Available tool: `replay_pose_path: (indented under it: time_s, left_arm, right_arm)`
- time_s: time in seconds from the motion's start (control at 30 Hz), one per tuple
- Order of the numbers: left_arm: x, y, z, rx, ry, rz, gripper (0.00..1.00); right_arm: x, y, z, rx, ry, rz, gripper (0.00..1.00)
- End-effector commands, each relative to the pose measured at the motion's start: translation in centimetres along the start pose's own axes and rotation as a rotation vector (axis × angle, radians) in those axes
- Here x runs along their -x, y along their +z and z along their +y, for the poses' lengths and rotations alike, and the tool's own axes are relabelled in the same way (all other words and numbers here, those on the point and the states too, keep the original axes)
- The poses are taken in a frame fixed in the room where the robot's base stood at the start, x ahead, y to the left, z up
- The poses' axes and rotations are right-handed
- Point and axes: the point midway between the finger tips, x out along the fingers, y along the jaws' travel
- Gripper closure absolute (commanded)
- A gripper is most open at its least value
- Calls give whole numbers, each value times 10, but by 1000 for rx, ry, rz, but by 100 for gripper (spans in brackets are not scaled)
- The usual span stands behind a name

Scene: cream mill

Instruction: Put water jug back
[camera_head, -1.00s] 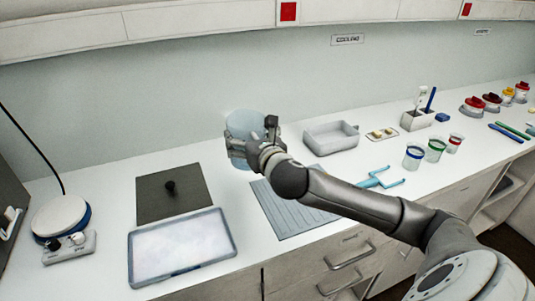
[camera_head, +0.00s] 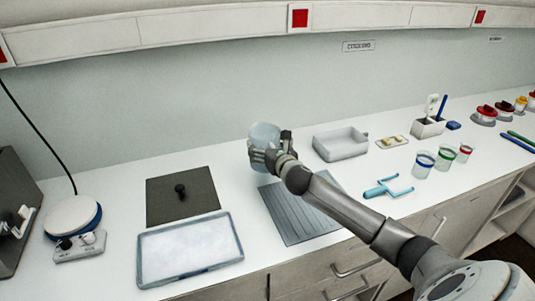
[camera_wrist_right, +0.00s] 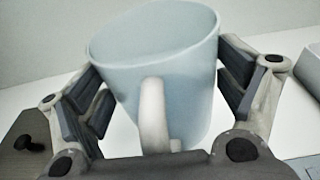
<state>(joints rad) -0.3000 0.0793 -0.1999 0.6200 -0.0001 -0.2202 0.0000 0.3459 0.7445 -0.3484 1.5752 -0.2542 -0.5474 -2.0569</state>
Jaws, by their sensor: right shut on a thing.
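The water jug (camera_head: 264,133) is a pale blue, translucent vessel near the back of the counter, in front of the wall. In the right wrist view the jug (camera_wrist_right: 160,65) stands upright, with its pale handle toward the camera. My right gripper (camera_head: 268,155) is shut on the jug, with dark finger pads on both sides of its body (camera_wrist_right: 165,88). The jug's base is mostly hidden by the gripper, so I cannot tell whether it touches the counter. My left gripper is not in view.
Left of the jug lie a dark square plate with a black knob (camera_head: 168,207) and a white-filled tray (camera_head: 150,240). A grey ribbed mat (camera_head: 290,222) lies in front. A grey bin (camera_head: 341,146) stands to the right, then several coloured-rim cups and a blue forked tool (camera_head: 388,187).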

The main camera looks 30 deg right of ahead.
Motion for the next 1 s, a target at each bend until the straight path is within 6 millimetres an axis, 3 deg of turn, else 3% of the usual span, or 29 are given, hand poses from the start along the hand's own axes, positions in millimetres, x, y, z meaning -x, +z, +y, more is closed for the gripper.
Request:
replay_pose_path:
  time_s: [0.23,0.67,0.7,0.77,1.0]
  left_arm:
    - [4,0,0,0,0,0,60]
    - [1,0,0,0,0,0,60]
    - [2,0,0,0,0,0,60]
    - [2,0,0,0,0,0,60]
    - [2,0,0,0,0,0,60]
  right_arm:
    - [-5,-26,0,-3,-1,0,80]
    - [-6,-32,0,0,0,-2,80]
    - [-6,-34,0,0,0,2,8]
    - [-6,-34,0,0,-1,2,0]
    - [-6,-34,-1,-1,-1,2,0]
